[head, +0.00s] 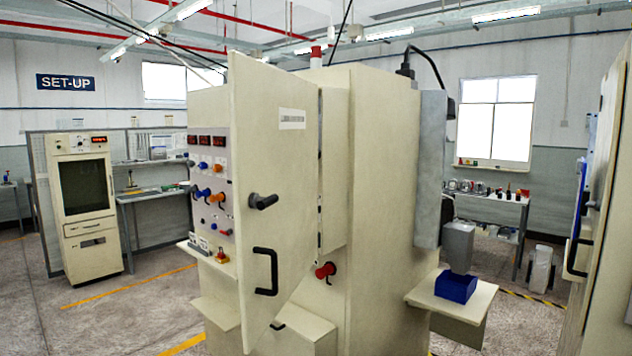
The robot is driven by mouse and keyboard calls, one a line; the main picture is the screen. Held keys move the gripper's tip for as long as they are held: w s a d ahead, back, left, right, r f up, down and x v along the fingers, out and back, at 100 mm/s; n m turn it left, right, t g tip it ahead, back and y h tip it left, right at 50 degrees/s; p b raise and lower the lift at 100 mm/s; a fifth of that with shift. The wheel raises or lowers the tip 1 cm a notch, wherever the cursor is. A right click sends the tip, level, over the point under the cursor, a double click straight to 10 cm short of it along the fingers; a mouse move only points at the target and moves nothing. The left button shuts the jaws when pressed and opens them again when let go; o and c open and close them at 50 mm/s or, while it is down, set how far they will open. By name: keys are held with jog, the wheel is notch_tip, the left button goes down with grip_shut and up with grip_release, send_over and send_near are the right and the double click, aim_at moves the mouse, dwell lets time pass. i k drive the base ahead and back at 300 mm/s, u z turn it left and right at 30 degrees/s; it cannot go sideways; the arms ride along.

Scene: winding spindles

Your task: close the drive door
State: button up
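A tall cream door (275,180) stands swung open on the cream machine cabinet (385,160), at the middle of the head view. Its free edge is toward the left and its hinge side is at the right, near the cabinet. It carries a white label (292,119), a dark turn handle (263,201) and a black pull handle (267,271). I cannot read the label, so I cannot tell whether this is the drive door. My gripper is not in view.
A control panel (210,190) with knobs and displays is left of the door. A side shelf (480,303) holds a blue bin (457,286). Another panel with a black handle (578,257) stands at the right edge. Floor is open at the left.

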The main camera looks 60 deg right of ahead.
aim_at(274, 112)
jog(key=u, duration=0.25)
jog(key=k, duration=0.55)
jog(key=z, duration=1.65)
jog(key=i, duration=0.95)
jog(key=z, duration=0.15)
jog(key=k, duration=0.4)
